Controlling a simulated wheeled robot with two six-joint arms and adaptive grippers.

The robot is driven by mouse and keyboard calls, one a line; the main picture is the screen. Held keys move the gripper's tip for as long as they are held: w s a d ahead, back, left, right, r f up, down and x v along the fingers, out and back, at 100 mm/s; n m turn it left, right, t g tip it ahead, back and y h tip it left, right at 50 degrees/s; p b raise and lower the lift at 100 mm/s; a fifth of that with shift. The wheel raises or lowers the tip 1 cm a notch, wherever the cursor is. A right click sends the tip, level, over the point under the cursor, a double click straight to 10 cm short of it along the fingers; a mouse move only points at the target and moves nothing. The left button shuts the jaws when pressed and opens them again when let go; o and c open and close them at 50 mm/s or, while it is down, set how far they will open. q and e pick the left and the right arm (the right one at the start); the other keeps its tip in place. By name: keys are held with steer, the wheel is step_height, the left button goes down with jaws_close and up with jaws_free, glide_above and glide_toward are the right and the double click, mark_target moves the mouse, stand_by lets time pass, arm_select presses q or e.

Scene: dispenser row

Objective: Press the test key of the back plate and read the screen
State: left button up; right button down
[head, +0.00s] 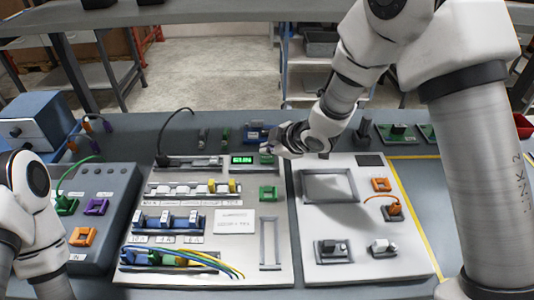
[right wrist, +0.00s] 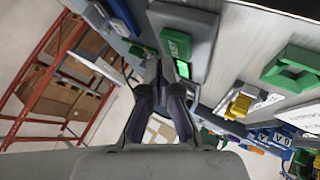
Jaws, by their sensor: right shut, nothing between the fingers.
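The back plate (head: 189,163) is a grey strip at the rear of the middle white panel. Its small screen (head: 242,160) is lit green, with digits too small to read surely. The green test key (head: 267,159) is right of the screen. It also shows in the right wrist view (right wrist: 177,42), its label partly legible. My right gripper (head: 271,149) is shut and empty, its tips beside the key; it also shows in the right wrist view (right wrist: 160,70). I cannot tell whether they touch. My left arm shows at the left edge, its gripper out of view.
The middle panel carries switch rows, coloured wires (head: 205,260) and a green block (head: 268,193). The right white panel (head: 350,225) has a grey frame, orange parts and a cable. A dark box (head: 105,215) with coloured sockets stands left. A black cable (head: 163,135) arches behind.

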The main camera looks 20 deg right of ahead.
mark_target(268, 159)
steer(key=shift+r, duration=0.15)
step_height(268, 159, up, 5)
steer(key=p, duration=0.4)
steer(key=shift+p, duration=0.3)
stand_by(0.6)
